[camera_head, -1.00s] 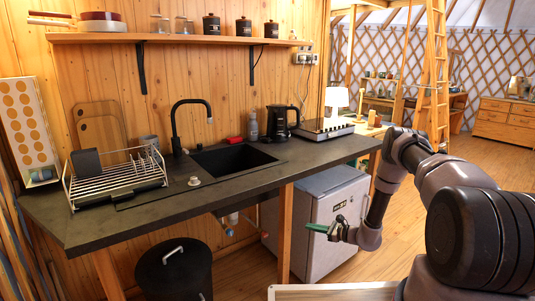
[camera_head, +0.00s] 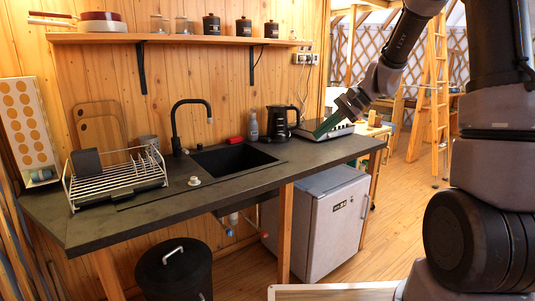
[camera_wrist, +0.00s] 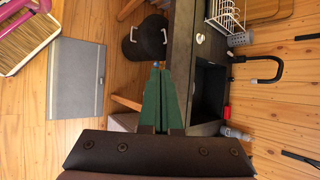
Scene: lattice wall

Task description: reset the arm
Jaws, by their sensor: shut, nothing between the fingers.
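My gripper (camera_head: 326,127) is raised over the right part of the dark counter (camera_head: 240,187) in the head view, in front of the hob (camera_head: 330,133). Its green fingers are together and empty, pointing down and to the left. In the wrist view the fingers (camera_wrist: 161,80) reach from the dark palm at the bottom toward the counter edge. My arm fills the right side of the head view and hides part of the room behind it.
A black kettle (camera_head: 280,121), a grey bottle (camera_head: 253,127) and the black tap (camera_head: 176,130) stand on the counter. A dish rack (camera_head: 115,178) is at the left. A small fridge (camera_head: 320,228) and a black bin (camera_head: 174,271) are below. A ladder (camera_head: 436,100) stands behind.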

